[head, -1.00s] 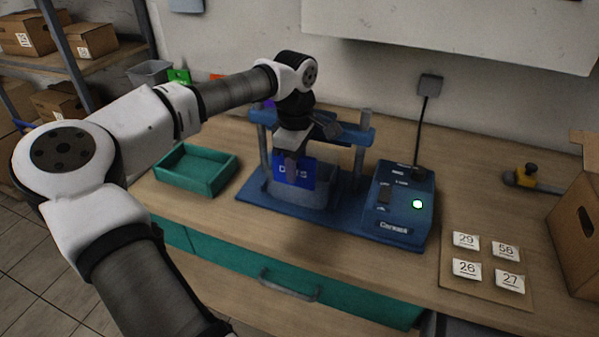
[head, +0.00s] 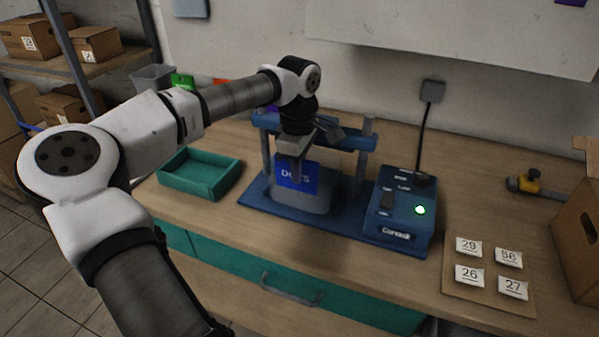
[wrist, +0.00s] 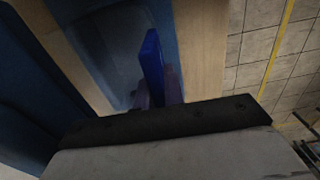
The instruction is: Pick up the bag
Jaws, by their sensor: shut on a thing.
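The bag (head: 297,178) is blue with white print, upright at the front of the blue press. It also shows edge-on in the wrist view (wrist: 153,65). My gripper (head: 291,160) is at the bag's top edge and shut on it, pointing down. In the wrist view, my gripper (wrist: 158,90) has its fingers on the near end of the bag. The bag hides part of the grey block of the press behind it. Whether the bag's lower edge touches the press cannot be told.
The blue press (head: 262,205) has posts and a crossbar close around my gripper. Its control box (head: 398,212) with a lit green button stands to the right. An empty green tray (head: 222,183) is on the left. Numbered cards lie on a board (head: 490,300). A cardboard box (head: 578,235) stands far right.

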